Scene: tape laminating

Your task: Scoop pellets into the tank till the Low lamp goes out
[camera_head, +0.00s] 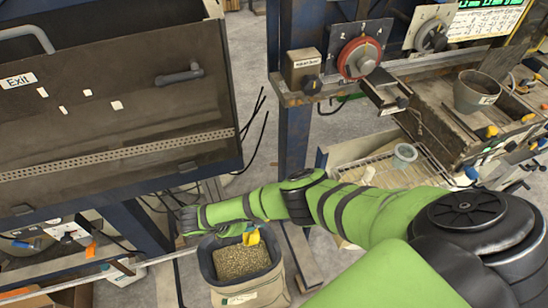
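An open fabric sack (275,284) of tan pellets (242,262) stands on the floor at the bottom centre. A small yellow piece (250,237) shows at its back rim; I cannot tell whether it is a scoop handle. My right arm comes in from the lower right and stretches left above and behind the sack. Its dark far end, where my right gripper (188,219) is, lies left of the sack, below the big machine; its fingers are not clear. My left gripper is out of view. I cannot make out the tank or the Low lamp with certainty.
A large dark machine (100,120) marked Exit fills the left. A blue post (297,140) carries a red dial (359,58). A grey labelled pot (477,94) stands on the cluttered right bench. A wire tray with a small cup (404,155) lies below. Loose black cables hang beside the machine.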

